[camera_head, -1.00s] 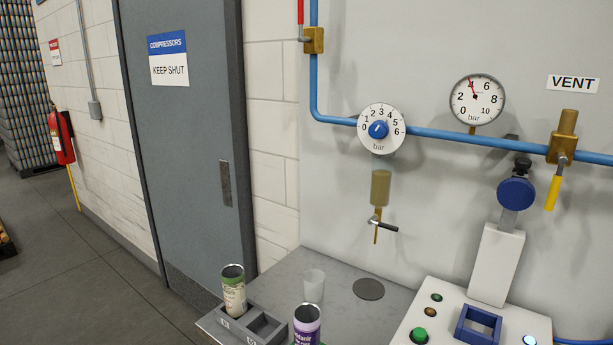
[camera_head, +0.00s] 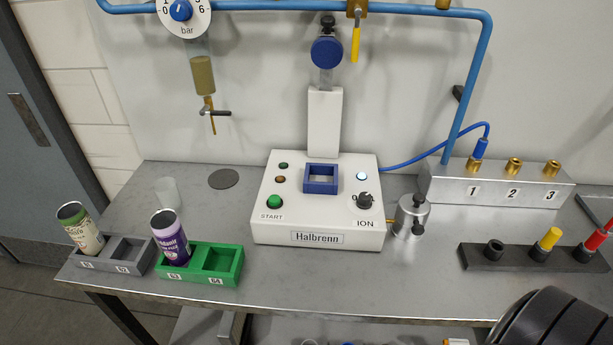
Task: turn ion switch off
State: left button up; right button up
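The ion switch (camera_head: 364,200) is a dark rotary knob above the ION label, at the right front of the white Halbrenn machine (camera_head: 336,235). A lit pale-blue lamp (camera_head: 362,176) sits just above it. The knob's exact setting is too small to read. A green START button (camera_head: 274,202) is at the machine's left. A blue square holder (camera_head: 321,179) in the middle looks empty. Neither gripper is in view. A dark rounded part, likely of my own arm, shows at the lower right corner.
A grey can holder (camera_head: 112,262) and a green can holder (camera_head: 226,281) hold one can each at the left. A metal canister (camera_head: 411,216) stands right of the machine. A manifold (camera_head: 440,186) and a dark plug rack (camera_head: 480,257) are farther right. The table front is fairly clear.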

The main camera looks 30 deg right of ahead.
aim_at(363, 202)
jog(key=z, duration=1.4)
jog(key=k+l+u, duration=0.15)
jog(key=u, duration=0.2)
jog(key=k+l+u, duration=0.25)
jog(key=u, duration=0.15)
jog(key=l, duration=0.1)
